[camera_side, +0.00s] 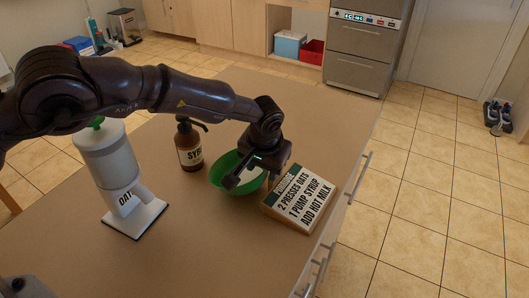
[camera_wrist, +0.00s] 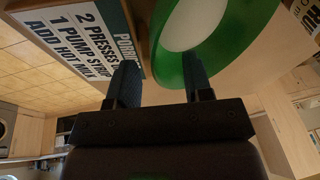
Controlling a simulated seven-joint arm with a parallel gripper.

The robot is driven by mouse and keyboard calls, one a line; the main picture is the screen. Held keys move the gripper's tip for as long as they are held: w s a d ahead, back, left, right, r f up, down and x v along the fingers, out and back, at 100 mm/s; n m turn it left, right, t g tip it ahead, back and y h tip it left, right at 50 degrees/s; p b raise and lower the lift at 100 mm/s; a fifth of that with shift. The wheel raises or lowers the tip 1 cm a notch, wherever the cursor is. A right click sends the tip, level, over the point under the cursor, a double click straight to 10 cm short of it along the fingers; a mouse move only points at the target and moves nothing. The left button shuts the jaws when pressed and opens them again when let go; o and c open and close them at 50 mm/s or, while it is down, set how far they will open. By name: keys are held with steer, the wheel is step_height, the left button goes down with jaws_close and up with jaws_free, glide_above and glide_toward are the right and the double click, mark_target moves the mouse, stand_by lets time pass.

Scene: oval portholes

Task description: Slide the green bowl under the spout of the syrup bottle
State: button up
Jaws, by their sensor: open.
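The green bowl (camera_side: 224,168) sits on the table to the right of the syrup bottle, with pale contents inside. The brown syrup bottle (camera_side: 189,153) stands upright with a dark pump top; its spout points right, toward the bowl but not over its middle. My gripper (camera_side: 250,182) is low at the bowl's near right side and hides part of it. In the wrist view, my gripper (camera_wrist: 160,85) has its fingers apart, and the bowl's green rim (camera_wrist: 168,72) shows partly between them, close to the right finger. I cannot tell whether a finger touches it.
A recipe sign (camera_side: 300,198) stands just right of the bowl, close to my gripper; it also shows in the wrist view (camera_wrist: 85,35). A white oat dispenser (camera_side: 110,165) on a base plate stands at the left. The table's right edge lies beyond the sign.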

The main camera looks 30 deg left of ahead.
steer(key=shift+x, duration=0.95)
